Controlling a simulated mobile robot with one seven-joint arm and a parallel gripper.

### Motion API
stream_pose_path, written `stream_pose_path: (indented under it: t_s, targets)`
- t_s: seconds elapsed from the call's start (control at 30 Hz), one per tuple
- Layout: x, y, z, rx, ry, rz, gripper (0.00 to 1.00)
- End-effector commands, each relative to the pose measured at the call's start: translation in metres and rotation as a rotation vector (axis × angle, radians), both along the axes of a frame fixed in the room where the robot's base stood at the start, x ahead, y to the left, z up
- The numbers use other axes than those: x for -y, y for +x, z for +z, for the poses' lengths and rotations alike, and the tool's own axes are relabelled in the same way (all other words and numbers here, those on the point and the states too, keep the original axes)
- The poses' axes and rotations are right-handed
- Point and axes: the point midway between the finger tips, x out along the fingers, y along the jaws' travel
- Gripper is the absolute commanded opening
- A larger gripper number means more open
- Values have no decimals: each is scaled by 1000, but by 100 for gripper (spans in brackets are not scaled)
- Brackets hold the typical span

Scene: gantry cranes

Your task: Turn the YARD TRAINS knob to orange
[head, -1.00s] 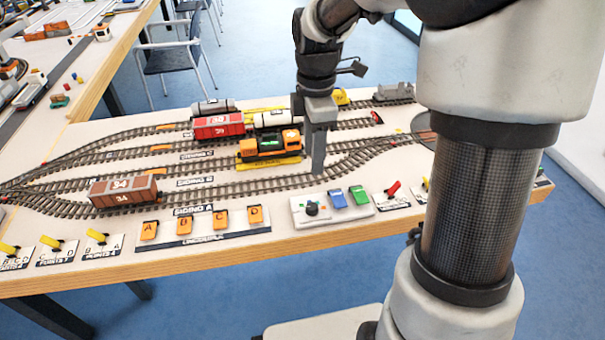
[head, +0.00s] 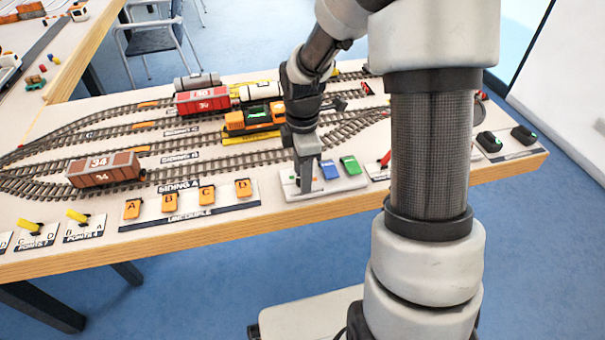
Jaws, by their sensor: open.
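My gripper (head: 306,188) points down over the left end of a white control panel (head: 345,184), its fingertips at about the spot of that panel's dark knob. The knob is hidden behind the fingers, so I cannot see its setting or whether they touch it. The jaws are open. A blue button (head: 329,170) and a green button (head: 349,165) sit on the panel to the right of the gripper. I cannot read a YARD TRAINS label. Two other black knobs, a left one (head: 490,141) and a right one (head: 524,135), stand at the table's right end with green marks.
Orange switches (head: 170,202) lettered A to D stand left of the panel. A red lever (head: 385,159) stands to its right. Behind lie tracks with a brown wagon (head: 104,170), an orange locomotive (head: 254,119) and a red wagon (head: 202,102). The table's front edge is close.

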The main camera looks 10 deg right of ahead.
Motion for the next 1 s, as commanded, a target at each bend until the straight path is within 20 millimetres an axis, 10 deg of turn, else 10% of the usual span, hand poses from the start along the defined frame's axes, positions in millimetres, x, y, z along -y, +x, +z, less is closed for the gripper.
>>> stream_pose_path:
  t_s: [0.23, 0.5, 1.0]
  targets:
    - [0, 0, 0, 0, 0, 0, 44]
    - [0, 0, 0, 0, 0, 0, 3]
    - [1, 0, 1, 1, -1, -154, 3]
